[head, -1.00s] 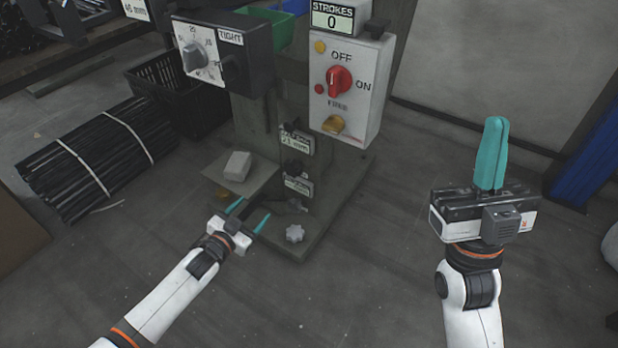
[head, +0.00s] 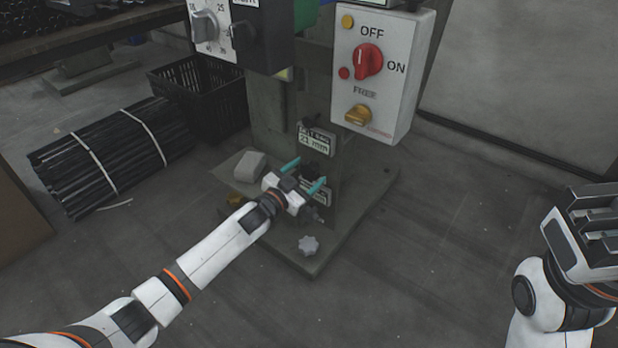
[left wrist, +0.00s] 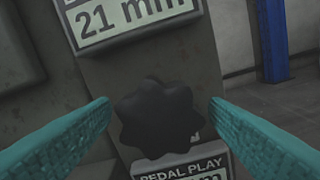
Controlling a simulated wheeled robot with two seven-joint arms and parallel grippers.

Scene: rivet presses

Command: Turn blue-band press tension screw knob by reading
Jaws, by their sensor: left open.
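The press (head: 275,110) stands in the middle of the head view; no blue band shows. A black lobed knob (left wrist: 158,117) fills the centre of the left wrist view, below a "21 mm" label (left wrist: 130,20) and above a "PEDAL PLAY" label (left wrist: 180,168). My left gripper (head: 304,174) is open in front of the column, its teal fingertips either side of that knob with gaps visible in the left wrist view (left wrist: 161,104). I cannot tell which knob is the tension screw.
A white switch box (head: 400,75) with a red switch (head: 367,61) and a yellow knob (head: 358,115) overhangs on the right. A dial box (head: 265,35) hangs upper left. Black rods (head: 110,155) and a crate (head: 205,100) stand left.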

